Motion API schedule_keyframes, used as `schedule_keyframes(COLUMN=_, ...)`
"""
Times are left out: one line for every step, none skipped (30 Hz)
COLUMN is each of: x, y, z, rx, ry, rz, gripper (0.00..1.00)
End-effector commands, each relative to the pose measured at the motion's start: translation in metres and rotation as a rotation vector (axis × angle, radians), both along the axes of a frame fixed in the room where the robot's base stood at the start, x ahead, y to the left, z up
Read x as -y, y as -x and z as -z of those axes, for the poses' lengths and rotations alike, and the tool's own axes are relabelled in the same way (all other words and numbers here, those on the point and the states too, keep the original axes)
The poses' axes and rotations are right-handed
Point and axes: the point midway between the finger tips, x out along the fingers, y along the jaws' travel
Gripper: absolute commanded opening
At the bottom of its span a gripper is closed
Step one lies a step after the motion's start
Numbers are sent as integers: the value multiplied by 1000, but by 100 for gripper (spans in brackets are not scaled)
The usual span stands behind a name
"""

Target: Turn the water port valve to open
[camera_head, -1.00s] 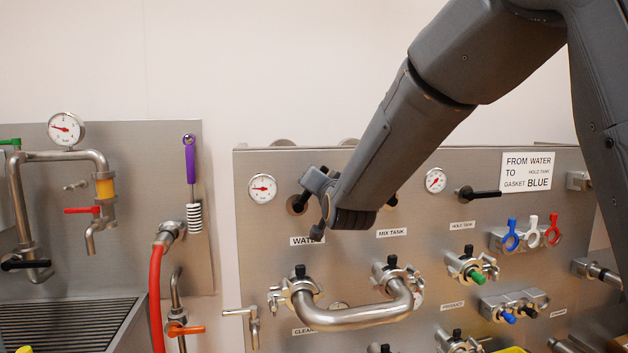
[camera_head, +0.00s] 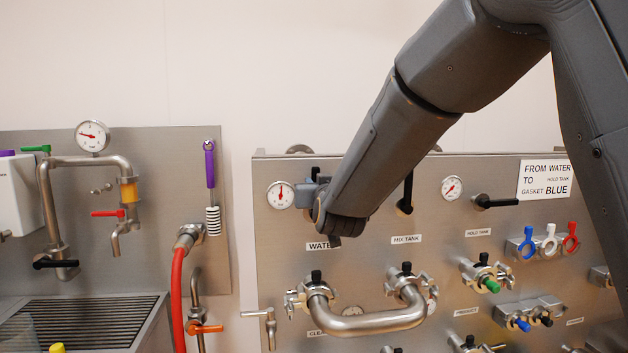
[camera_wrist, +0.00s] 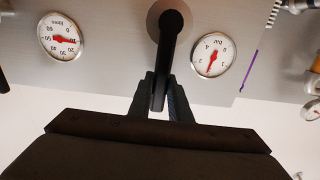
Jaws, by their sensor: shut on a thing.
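The black lever of the water port valve (camera_wrist: 172,45) shows in the wrist view, running from its round hub to between my fingers. My gripper (camera_wrist: 161,95) is shut on the lever's outer end. In the head view, my gripper (camera_head: 312,190) is at the panel just above the WATER label (camera_head: 319,246). A black tip stands up above it there, and the wrist hides most of the lever and hub. The pressure gauge (camera_head: 281,195) left of the valve has its needle pointing about straight up; it also shows in the wrist view (camera_wrist: 214,54).
The mix tank lever (camera_head: 406,193) stands upright to the right of my arm. A curved steel pipe (camera_head: 365,322) joins two clamped ports below. The hold tank lever (camera_head: 495,202) lies sideways. A red hose (camera_head: 178,300) hangs at the left.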

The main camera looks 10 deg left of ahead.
Motion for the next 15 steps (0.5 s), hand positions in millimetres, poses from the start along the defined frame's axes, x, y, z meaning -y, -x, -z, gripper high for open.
schedule_keyframes(x=-2, y=1, z=2, rx=-1, ry=17, rz=-2, gripper=21)
schedule_keyframes(x=-2, y=1, z=3, rx=-2, ry=15, rz=-1, gripper=26)
schedule_keyframes(x=-1, y=1, z=3, rx=-2, ry=14, rz=-1, gripper=32)
schedule_keyframes(x=-1, y=1, z=3, rx=-1, ry=13, rz=-1, gripper=37)
schedule_keyframes(x=-1, y=1, z=3, rx=-1, ry=13, rz=-1, gripper=38)
schedule_keyframes(x=-1, y=1, z=2, rx=-2, ry=12, rz=-1, gripper=38)
schedule_keyframes(x=-1, y=1, z=2, rx=-1, ry=12, rz=-1, gripper=38)
schedule_keyframes(x=-1, y=0, z=2, rx=-1, ry=12, rz=-1, gripper=38)
schedule_keyframes(x=-1, y=0, z=2, rx=-1, ry=11, rz=-1, gripper=38)
schedule_keyframes(x=-1, y=0, z=2, rx=-1, ry=11, rz=-1, gripper=38)
schedule_keyframes(x=-1, y=0, z=2, rx=0, ry=10, rz=0, gripper=38)
schedule_keyframes(x=-1, y=1, z=2, rx=0, ry=10, rz=0, gripper=38)
schedule_keyframes(x=0, y=2, z=1, rx=0, ry=9, rz=-1, gripper=38)
schedule_keyframes(x=0, y=4, z=1, rx=0, ry=9, rz=-1, gripper=38)
schedule_keyframes(x=1, y=7, z=0, rx=0, ry=9, rz=-1, gripper=38)
